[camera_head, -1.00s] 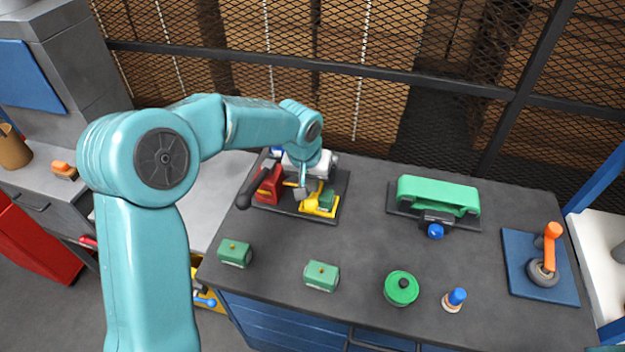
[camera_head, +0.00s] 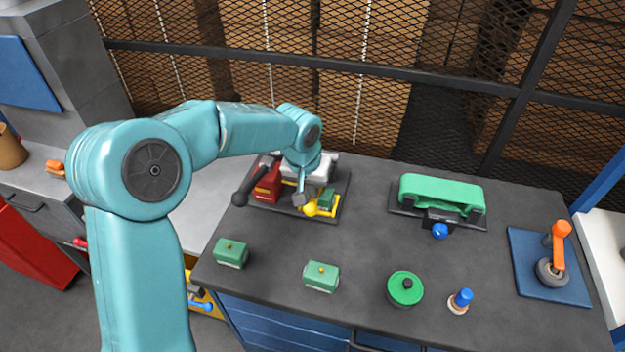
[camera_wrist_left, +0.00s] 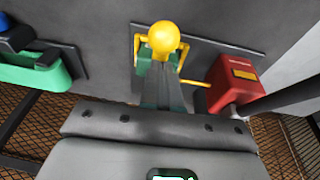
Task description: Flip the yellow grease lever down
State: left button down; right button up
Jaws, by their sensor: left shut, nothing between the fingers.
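The yellow grease lever (camera_head: 327,212) sits on a dark plate at the back left of the bench, around a small green block (camera_head: 326,198). Its round yellow knob (camera_head: 311,209) shows in front of the block. My left gripper (camera_head: 301,199) is shut and empty, pointing down right beside the knob. In the left wrist view the knob (camera_wrist_left: 164,36) is just past the tips of my shut fingers (camera_wrist_left: 162,68); I cannot tell whether they touch. The fingers hide part of the green block there. My right gripper is not in view.
A red box with a black-knobbed handle (camera_head: 266,187) stands just left of the lever. A green bridge-shaped part (camera_head: 441,193) is to the right. Green blocks (camera_head: 231,253), a green disc (camera_head: 405,288) and a blue peg (camera_head: 463,298) lie nearer the front edge. The bench middle is clear.

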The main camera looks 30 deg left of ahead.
pick_arm(q)
jog(key=r, duration=0.1)
jog(key=r+p, duration=0.2)
jog(key=shift+a+r, duration=0.25)
jog(key=shift+r, duration=0.05)
jog(key=s+b+v, duration=0.1)
jog(key=v, duration=0.9)
jog(key=shift+s, duration=0.25)
